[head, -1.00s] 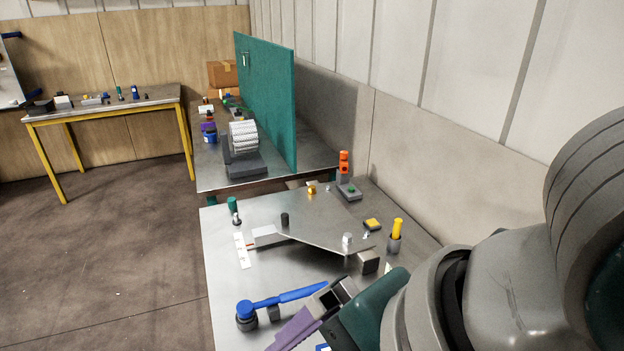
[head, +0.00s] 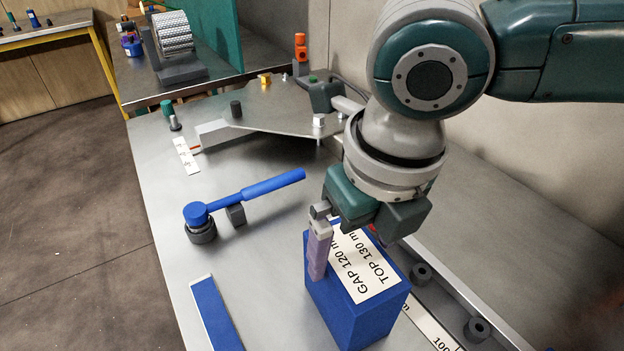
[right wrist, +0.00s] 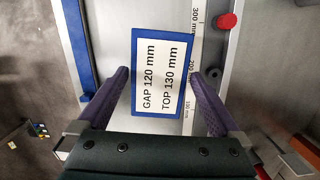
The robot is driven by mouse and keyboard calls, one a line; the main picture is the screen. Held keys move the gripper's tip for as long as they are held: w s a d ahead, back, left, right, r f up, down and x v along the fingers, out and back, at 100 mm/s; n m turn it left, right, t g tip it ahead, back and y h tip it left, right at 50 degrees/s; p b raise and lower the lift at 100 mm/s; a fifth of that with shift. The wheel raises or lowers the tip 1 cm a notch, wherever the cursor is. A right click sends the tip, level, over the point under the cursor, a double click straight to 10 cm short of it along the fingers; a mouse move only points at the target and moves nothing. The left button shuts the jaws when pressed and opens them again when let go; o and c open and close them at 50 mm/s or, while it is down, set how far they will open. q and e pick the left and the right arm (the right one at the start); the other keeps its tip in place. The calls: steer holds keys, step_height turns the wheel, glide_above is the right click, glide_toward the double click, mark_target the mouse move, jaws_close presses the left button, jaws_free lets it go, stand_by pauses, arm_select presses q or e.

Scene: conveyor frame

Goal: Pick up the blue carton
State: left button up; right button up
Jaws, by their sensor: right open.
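The blue carton (head: 330,308) stands upright on the metal table, with a white label reading "GAP 120 mm TOP 130 mm" on top. In the right wrist view the carton (right wrist: 162,114) lies between the two purple fingers. My right gripper (head: 345,258) is over the carton, pointing down and open. One finger shows at the carton's left side in the head view; the other is mostly hidden. In the right wrist view my right gripper (right wrist: 160,75) has one fingertip just outside each side edge of the carton. I cannot tell whether they touch it. My left gripper is not in view.
A flat blue strip (head: 215,315) lies at the near left. A rail with grey rollers (head: 420,273) runs along the right. A metal plate (head: 265,115) with knobs stands behind. Clear table lies left of the carton.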

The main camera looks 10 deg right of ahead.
steer(key=shift+w+a+f+b, duration=0.1)
steer(key=shift+f+b, duration=0.05)
steer(key=shift+f, duration=1.2)
steer(key=shift+w+f+b, duration=0.1)
steer(key=shift+f+b, duration=0.05)
steer(key=shift+f, duration=1.15)
steer(key=shift+f, duration=0.2)
steer(key=c, duration=1.1)
